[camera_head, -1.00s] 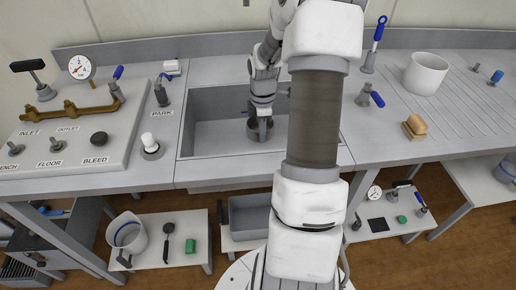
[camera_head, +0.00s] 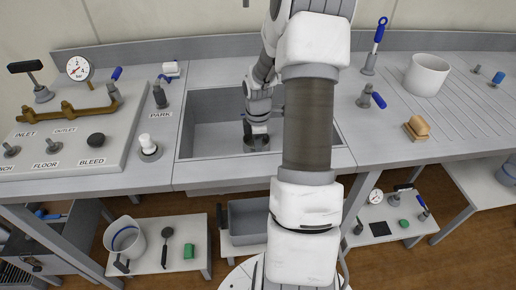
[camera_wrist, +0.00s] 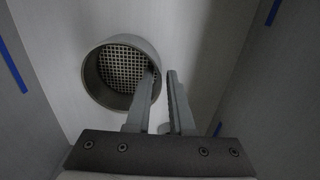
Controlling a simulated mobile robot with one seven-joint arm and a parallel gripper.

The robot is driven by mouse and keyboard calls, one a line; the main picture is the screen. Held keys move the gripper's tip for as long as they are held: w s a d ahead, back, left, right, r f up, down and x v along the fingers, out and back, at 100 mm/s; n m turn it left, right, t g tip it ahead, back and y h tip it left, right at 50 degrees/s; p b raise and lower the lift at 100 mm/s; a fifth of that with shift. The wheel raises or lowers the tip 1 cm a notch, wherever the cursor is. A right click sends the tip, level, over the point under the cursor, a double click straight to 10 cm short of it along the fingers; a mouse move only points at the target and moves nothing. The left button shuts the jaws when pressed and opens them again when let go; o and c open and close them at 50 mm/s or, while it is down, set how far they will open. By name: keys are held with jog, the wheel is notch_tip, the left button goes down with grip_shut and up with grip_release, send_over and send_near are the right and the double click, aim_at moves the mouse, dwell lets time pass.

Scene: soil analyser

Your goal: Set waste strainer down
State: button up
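The waste strainer, a grey round cup with a mesh bottom, is in the sink (camera_head: 205,142). In the wrist view the strainer (camera_wrist: 97,85) shows its mesh and rim at upper left. My gripper (camera_wrist: 163,75) is at its right rim. The left finger reaches over the inside of the rim and the right finger is outside it. A narrow gap shows between the fingers, and the right finger looks clear of the wall. In the head view my gripper (camera_head: 252,132) points down at the strainer (camera_head: 257,146) and partly hides it.
Sink walls surround my gripper closely. My arm hides the sink's right part. A white knob (camera_head: 148,146) and a valve panel (camera_head: 65,125) stand left.

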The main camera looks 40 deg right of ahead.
jog(key=shift+o, duration=0.6)
notch_tip(320, 180, up, 12)
jog(key=p, duration=0.3)
jog(key=shift+r, duration=0.15)
